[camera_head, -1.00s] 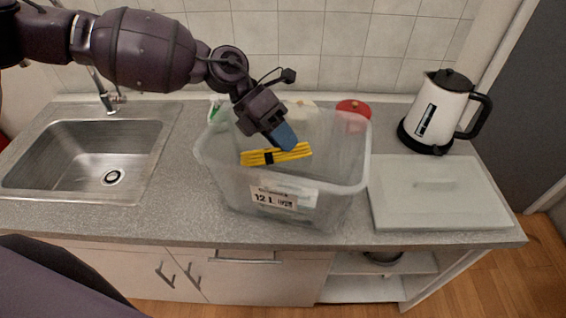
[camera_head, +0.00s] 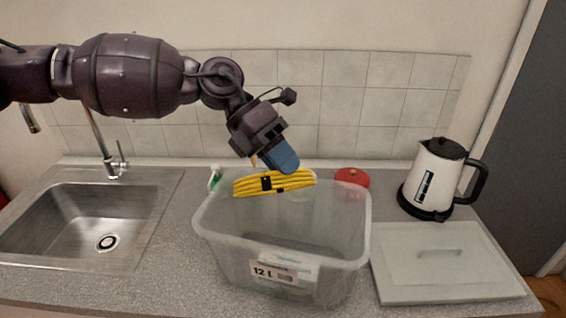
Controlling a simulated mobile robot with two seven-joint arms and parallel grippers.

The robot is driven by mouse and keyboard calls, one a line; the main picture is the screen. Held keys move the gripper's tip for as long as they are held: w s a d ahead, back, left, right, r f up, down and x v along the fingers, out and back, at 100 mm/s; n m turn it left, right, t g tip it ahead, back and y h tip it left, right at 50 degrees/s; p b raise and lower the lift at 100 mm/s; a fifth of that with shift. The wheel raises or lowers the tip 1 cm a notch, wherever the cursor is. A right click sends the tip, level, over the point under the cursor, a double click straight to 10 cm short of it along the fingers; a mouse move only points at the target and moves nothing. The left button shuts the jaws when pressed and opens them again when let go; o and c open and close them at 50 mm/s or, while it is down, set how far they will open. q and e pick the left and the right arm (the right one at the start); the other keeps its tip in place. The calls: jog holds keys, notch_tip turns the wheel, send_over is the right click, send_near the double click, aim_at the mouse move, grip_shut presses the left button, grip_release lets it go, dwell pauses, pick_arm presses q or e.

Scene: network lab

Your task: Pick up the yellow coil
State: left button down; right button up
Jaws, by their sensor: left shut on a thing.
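The yellow coil (camera_head: 287,183) is a flat bundle of yellow cable with a black band. It is at the back part of the clear plastic bin (camera_head: 212,246), at about the height of its rim. My left gripper (camera_head: 278,168) comes down from the upper left and is shut on the coil. A blue part of the gripper hides some of the coil's upper edge. My right gripper is not in view.
A red lidded pot (camera_head: 352,179) stands behind the bin. A white and black kettle (camera_head: 432,180) stands at the right, behind a pale flat lid (camera_head: 440,265) on the counter. The sink (camera_head: 75,225) is at the left. A green and white item (camera_head: 214,177) is behind the bin.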

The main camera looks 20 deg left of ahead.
pick_arm(q)
jog(key=shift+r+p, duration=0.8)
jog(key=shift+p, duration=0.05)
jog(key=shift+r+b, duration=0.4)
jog(key=shift+r, duration=0.5)
jog(key=shift+d, duration=0.1)
